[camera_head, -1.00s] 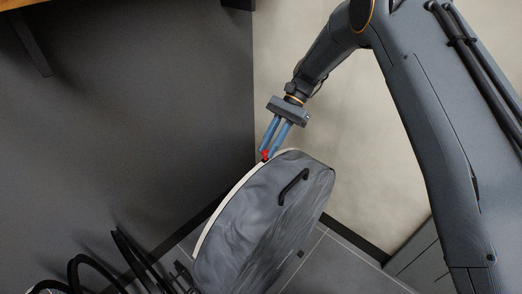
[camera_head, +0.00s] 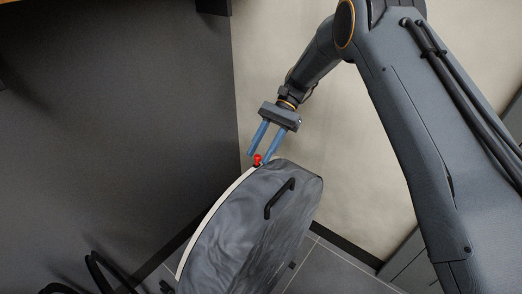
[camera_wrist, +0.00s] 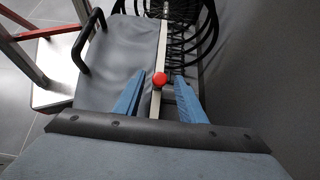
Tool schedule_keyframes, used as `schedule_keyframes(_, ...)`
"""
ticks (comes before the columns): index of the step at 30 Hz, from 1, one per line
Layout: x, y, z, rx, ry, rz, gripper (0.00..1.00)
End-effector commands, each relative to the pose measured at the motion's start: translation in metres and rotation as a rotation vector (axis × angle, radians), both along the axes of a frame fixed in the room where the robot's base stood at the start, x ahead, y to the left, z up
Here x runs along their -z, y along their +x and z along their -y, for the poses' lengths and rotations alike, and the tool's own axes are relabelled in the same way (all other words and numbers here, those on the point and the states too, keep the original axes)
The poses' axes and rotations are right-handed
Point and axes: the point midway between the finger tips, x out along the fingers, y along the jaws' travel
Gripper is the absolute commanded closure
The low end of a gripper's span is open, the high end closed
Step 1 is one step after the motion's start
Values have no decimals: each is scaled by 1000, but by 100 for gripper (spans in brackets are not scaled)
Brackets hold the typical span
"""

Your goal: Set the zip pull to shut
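The zip pull is a red knob (camera_head: 257,159) on the pale zip strip (camera_head: 212,222) along the edge of a grey rounded bag (camera_head: 240,235) with a black handle (camera_head: 279,198). In the wrist view the red knob (camera_wrist: 159,79) sits on the strip (camera_wrist: 161,45), between and just beyond the blue fingers. My gripper (camera_head: 258,158) is open over the upper end of the bag, its fingertips close to the knob. In the wrist view the fingers (camera_wrist: 159,88) stand apart with a gap on both sides of the knob. Contact cannot be told.
Black hoops (camera_head: 97,272) stand at the lower left; in the wrist view black hoops (camera_wrist: 203,28) lie right of the strip. A dark panel (camera_head: 110,130) is on the left and a pale wall (camera_head: 350,150) behind. A red-framed object (camera_wrist: 38,33) is left in the wrist view.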

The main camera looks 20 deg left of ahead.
Motion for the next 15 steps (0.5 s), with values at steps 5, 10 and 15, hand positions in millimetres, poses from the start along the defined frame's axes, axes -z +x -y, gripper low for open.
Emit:
schedule_keyframes(5,0,-1,0,-2,-1,-1,64)
schedule_keyframes(10,-6,-1,-1,-3,0,0,64)
schedule_keyframes(15,-30,0,-1,-3,1,2,64)
